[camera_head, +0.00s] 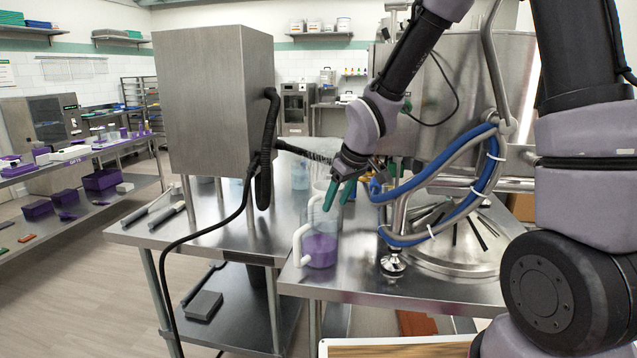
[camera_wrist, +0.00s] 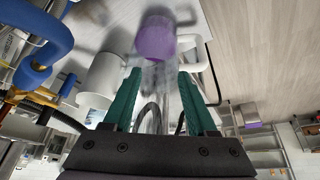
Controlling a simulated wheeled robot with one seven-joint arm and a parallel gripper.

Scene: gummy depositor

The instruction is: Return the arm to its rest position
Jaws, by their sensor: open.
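My gripper (camera_head: 340,192) hangs from my arm over the steel table, its two green fingers open and pointing down. It also shows in the wrist view (camera_wrist: 160,85), with a clear gap between the fingers. A clear jug with purple liquid in its bottom (camera_head: 320,248) and a white handle stands upright on the table. In the head view the fingers overlap the jug's upper part. In the wrist view the jug's purple part (camera_wrist: 157,38) lies beyond the fingertips, between them. I cannot tell whether a finger touches the jug.
A steel box machine (camera_head: 214,100) on legs stands to the left, with black hoses. Blue and grey hoses (camera_head: 440,185) and a large steel kettle (camera_head: 470,90) are close to the right. Utensils (camera_head: 160,213) lie on the steel table (camera_head: 235,235). Open floor (camera_head: 80,300) is at left.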

